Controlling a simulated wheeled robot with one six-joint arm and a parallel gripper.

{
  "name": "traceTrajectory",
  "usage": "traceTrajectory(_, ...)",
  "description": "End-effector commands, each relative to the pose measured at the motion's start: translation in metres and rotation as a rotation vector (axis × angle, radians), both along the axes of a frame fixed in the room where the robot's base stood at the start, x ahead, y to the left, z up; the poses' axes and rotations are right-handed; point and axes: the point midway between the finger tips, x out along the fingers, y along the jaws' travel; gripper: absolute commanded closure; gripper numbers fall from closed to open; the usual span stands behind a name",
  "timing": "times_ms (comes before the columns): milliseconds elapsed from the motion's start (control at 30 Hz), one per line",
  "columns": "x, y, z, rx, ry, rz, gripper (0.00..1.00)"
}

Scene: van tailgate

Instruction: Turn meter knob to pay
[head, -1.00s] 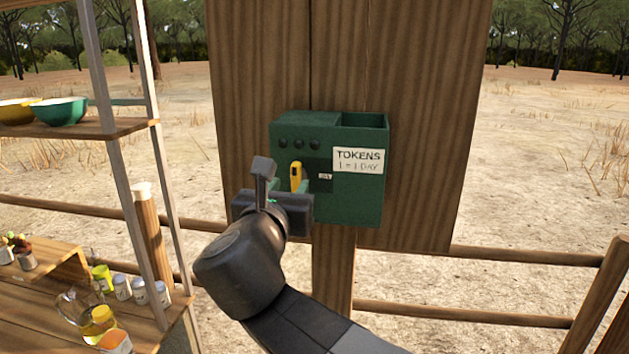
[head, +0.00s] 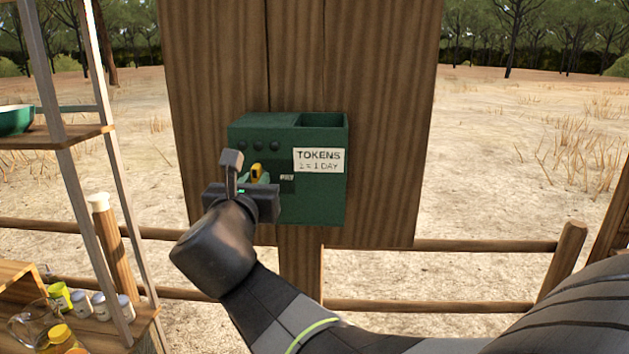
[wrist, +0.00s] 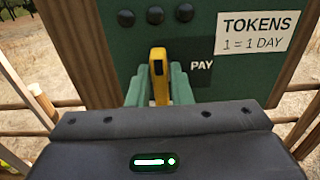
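The meter is a green box (head: 325,200) fixed to a brown wooden board, with a white "TOKENS 1 = 1 DAY" label (head: 319,160). Its yellow knob (head: 257,171) sticks out at the lower left of the front face. In the wrist view the knob (wrist: 159,78) stands upright beside a dark "PAY" plate (wrist: 201,68). My gripper (head: 258,178) is at the knob. Its two green fingers (wrist: 159,88) lie close on either side of the knob and look shut on it. The knob's lower part is hidden behind my gripper body.
A shelf unit (head: 70,150) with a green bowl (head: 14,119) stands at the left. Several jars (head: 101,306) sit on its lower board. A wooden rail fence (head: 480,245) runs behind the board (head: 385,130). Dry open ground lies beyond.

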Motion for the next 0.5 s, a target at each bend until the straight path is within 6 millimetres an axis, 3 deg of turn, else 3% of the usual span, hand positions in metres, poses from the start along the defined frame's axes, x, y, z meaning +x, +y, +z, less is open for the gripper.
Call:
traceTrajectory(100, -0.0001, 0.0, 0.0, 0.0, 0.0, 0.0, 1.0)
traceTrajectory(500, -0.0002, -0.0002, -0.0029, 0.061, -0.004, 0.0, 1.0)
